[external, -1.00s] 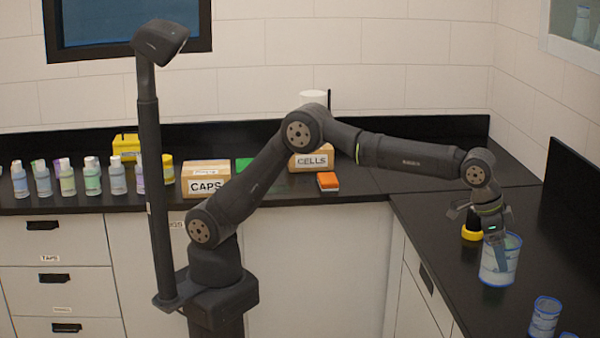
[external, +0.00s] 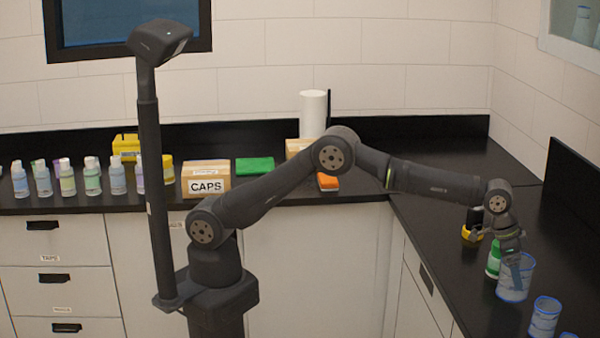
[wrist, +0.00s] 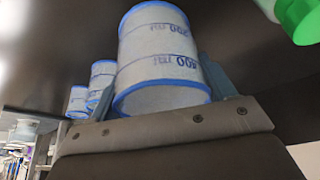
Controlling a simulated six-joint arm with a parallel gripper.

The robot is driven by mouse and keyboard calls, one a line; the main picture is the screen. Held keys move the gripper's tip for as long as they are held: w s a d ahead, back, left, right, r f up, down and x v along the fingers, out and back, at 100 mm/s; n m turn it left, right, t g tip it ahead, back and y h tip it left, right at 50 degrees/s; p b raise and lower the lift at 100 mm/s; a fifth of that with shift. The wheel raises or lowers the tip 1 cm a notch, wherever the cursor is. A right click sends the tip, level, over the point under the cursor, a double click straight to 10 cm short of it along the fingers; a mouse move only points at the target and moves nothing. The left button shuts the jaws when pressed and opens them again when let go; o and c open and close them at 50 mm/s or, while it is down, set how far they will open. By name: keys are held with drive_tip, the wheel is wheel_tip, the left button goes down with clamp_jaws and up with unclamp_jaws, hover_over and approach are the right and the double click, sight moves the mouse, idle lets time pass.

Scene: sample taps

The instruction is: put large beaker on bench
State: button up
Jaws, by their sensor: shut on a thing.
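The large beaker (external: 521,286), clear with blue rims, is at the right-hand bench (external: 447,232) in the external view. My gripper (external: 513,264) is shut on it, with the fingers at its sides. In the wrist view the large beaker (wrist: 158,58) sits between the two fingers, and its volume markings show. I cannot tell whether its base touches the bench or is just above it.
A green-capped bottle (external: 493,262) stands close behind and left of the beaker. A smaller beaker (external: 544,318) is in front, with another (external: 569,336) at the frame's lower edge. A yellow-and-black item (external: 472,232) stands farther back.

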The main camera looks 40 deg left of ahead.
drive_tip(key=shift+f, duration=1.35)
drive_tip(key=shift+f, duration=0.15)
drive_tip(key=o, duration=1)
drive_tip(key=v, duration=1.2)
